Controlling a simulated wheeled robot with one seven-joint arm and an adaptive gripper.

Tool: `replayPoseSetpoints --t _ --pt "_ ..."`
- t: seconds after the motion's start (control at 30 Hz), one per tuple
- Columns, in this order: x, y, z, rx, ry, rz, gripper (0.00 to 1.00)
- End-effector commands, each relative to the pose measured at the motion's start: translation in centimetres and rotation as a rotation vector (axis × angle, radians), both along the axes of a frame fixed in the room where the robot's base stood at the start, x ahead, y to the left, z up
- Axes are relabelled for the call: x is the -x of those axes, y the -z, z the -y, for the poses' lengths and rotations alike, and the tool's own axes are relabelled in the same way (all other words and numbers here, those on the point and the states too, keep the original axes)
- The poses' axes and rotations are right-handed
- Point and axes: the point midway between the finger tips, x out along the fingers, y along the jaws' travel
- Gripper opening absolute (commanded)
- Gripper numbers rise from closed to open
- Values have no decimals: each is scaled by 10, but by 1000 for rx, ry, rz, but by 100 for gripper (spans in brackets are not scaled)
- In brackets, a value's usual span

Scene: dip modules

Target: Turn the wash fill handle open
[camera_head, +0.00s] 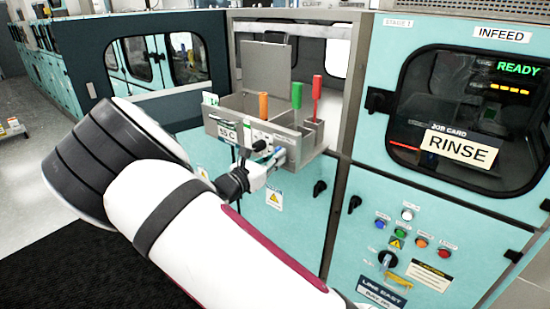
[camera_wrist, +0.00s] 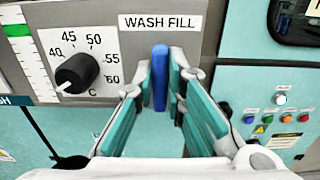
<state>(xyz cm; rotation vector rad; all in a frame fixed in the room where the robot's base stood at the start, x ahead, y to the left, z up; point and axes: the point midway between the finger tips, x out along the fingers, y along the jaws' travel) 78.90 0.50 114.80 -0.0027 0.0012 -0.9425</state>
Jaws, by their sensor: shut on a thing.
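The wash fill handle (camera_wrist: 160,76) is a blue bar under the "WASH FILL" label (camera_wrist: 160,22) in the wrist view. It stands upright in the picture. My gripper (camera_wrist: 161,92) has its teal fingers on either side of the bar and is shut on it. In the head view, my gripper (camera_head: 268,170) is at the front of the grey box-like unit (camera_head: 290,142).
A black temperature knob (camera_wrist: 76,73) with a 40–60 C scale sits just left of the handle. Orange (camera_head: 263,106), green (camera_head: 297,95) and red (camera_head: 316,90) handles stand upright in the unit. A button panel (camera_head: 408,240) is at right.

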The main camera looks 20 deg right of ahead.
Motion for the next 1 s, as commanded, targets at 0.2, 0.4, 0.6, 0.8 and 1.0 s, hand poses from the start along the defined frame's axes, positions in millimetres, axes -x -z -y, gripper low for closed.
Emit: replayPoseSetpoints --t 0.2,0.4,0.6,0.8,1.0 --pt "0 0 0 28 0 -38 0" --pt "-1 0 0 96 1 -134 0" --pt "-2 0 -2 199 0 -277 0" --pt "-3 1 -2 312 0 -432 0" --pt "-4 2 -3 424 -1 -586 0"
